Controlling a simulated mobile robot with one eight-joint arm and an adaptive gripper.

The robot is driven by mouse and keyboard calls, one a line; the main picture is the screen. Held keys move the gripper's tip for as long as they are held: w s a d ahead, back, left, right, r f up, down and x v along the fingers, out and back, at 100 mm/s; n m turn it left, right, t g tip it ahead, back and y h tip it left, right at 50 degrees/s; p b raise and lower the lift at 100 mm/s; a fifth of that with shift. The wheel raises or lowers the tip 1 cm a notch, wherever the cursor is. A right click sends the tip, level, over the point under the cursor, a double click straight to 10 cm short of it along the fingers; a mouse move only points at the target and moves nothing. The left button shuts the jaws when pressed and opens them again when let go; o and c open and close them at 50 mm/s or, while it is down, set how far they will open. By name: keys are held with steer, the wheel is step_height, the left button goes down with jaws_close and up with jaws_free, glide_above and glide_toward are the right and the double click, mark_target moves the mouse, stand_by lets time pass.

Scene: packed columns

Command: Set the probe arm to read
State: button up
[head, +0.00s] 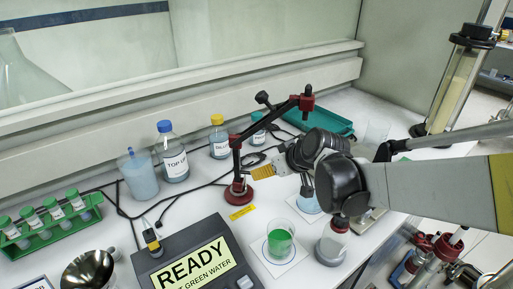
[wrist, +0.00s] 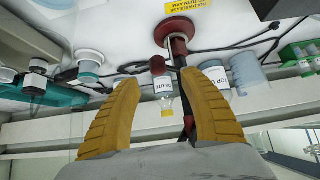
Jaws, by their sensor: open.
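The probe arm (head: 270,118) is a black and red jointed arm on a red round base (head: 238,193). Its upper link slants up to the right and ends in a red head (head: 306,103) towards the teal tray. My gripper (head: 260,172) has yellow fingers, is open, and is beside the post at the right. In the wrist view, my gripper (wrist: 158,78) shows spread fingers with the red base (wrist: 176,30) beyond and part of the dark post between them; contact cannot be told. The meter (head: 195,258) reads "READY" and "GREEN WATER". A green-filled beaker (head: 280,242) stands on a white square.
A second beaker (head: 308,203) stands behind the green one, beneath my arm. Bottles (head: 172,160), a blue beaker (head: 138,178) and a green tube rack (head: 50,228) stand at the left and back. A teal tray (head: 318,120) is at the back. Black cables cross the bench.

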steer(key=b+x, duration=0.2)
steer(key=x, duration=0.5)
steer(key=shift+r, duration=0.1)
steer(key=shift+c, duration=0.6)
steer(key=shift+d, duration=0.15)
jaws_close()
